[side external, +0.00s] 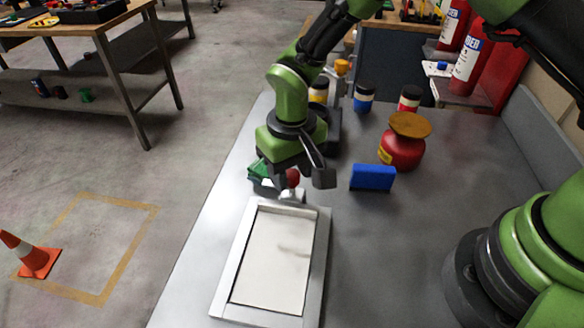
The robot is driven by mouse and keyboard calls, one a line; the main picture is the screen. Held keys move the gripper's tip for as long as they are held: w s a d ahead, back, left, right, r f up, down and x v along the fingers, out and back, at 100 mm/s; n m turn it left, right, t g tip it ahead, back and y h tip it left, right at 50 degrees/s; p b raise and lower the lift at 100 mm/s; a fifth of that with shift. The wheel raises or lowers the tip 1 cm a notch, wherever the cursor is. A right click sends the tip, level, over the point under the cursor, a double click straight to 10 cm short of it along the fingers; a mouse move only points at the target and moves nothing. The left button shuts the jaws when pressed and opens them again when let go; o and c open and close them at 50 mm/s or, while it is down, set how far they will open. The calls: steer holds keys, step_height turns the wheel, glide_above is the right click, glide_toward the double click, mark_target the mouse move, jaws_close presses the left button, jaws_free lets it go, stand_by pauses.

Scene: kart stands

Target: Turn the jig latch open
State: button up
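The jig is a light metal frame (227,275) around a pale flat panel (272,262), lying on the grey bench. At its far edge is a small pale latch fitting (293,195) with a red knob (293,177) on top. My gripper (295,180) points down over this far edge. Its dark right finger stands out to the right of the knob, apart from it. The left finger is partly lost against a green object (258,170). The gripper looks open, with the red knob between the fingers. Contact with the knob cannot be told.
A blue block (372,177) stands right of my gripper. Behind it are a red pot with a tan lid (403,145) and several small jars (364,97). A raised edge (540,130) bounds the bench at right.

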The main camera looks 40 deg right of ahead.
mark_target(292, 173)
steer(key=shift+o, duration=0.5)
steer(key=shift+r, duration=0.1)
step_height(292, 173, up, 9)
steer(key=shift+r, duration=0.4)
